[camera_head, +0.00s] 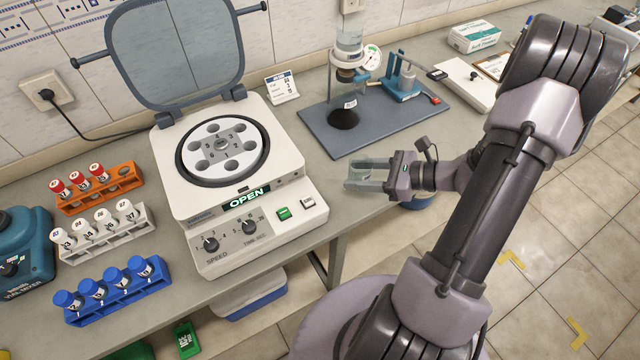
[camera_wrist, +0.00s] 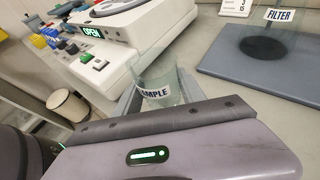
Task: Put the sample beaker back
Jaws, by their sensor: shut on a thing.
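The sample beaker is clear glass with a white label reading "AMPLE" in the wrist view (camera_wrist: 158,82). It stands upright between the fingers of my gripper (camera_head: 366,175), which is shut on it. In the head view the beaker (camera_head: 372,163) is faint between the fingers, near the front edge of the bench. The gripper is right of the centrifuge (camera_head: 245,215) and in front of the dark base plate (camera_head: 398,128). In the wrist view the gripper body hides the beaker's lower part, so I cannot tell whether it touches the bench.
The centrifuge lid (camera_head: 175,48) stands open and its display reads OPEN. A filter apparatus (camera_head: 349,65) stands on the dark plate. Orange, white and blue tube racks (camera_head: 112,290) are at left. A small card (camera_head: 282,87) stands behind. Bare bench lies between centrifuge and plate.

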